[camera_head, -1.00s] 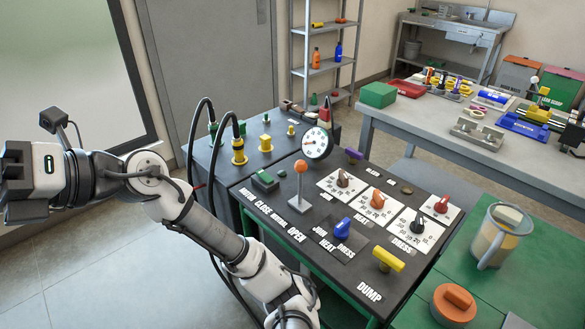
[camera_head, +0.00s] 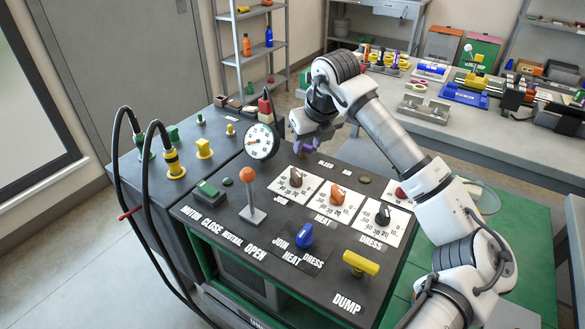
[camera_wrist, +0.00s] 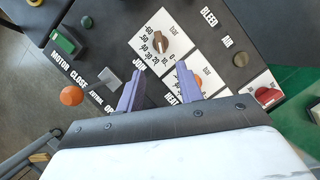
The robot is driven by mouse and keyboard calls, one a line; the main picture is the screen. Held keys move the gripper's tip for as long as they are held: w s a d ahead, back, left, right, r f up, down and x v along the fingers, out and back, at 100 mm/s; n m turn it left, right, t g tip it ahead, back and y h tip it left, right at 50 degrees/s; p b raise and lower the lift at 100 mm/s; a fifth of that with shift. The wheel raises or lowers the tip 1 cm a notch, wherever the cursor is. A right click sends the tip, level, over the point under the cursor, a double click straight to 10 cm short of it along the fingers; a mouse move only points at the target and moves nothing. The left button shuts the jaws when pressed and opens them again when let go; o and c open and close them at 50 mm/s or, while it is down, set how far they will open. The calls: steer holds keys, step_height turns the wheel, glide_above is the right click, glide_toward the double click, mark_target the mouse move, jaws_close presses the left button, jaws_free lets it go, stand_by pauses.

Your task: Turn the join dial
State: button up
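The join dial is a brown knob (camera_head: 296,178) on a white scale card at the left of a row on the dark panel. In the wrist view, the knob (camera_wrist: 160,42) shows in full beyond my fingertips, apart from them. My gripper (camera_wrist: 157,78) is open and empty, its two purple fingers spread. In the head view, my gripper (camera_head: 304,136) hangs above the back of the panel, behind the dial. The orange heat dial (camera_head: 339,195) is to the right, partly hidden by a finger in the wrist view.
A round gauge (camera_head: 260,141) stands behind the dial row. An orange-topped lever (camera_head: 248,180) rises to the left. A blue selector knob (camera_head: 305,236) and a yellow handle (camera_head: 361,263) sit in front. A grey workbench (camera_head: 470,135) with tools stands at the back right.

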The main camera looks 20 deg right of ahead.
mark_target(296, 172)
steer(key=p+x, duration=0.3)
steer(key=x, duration=1)
steer(key=shift+f, duration=0.2)
steer(key=shift+c, duration=0.3)
jaws_close()
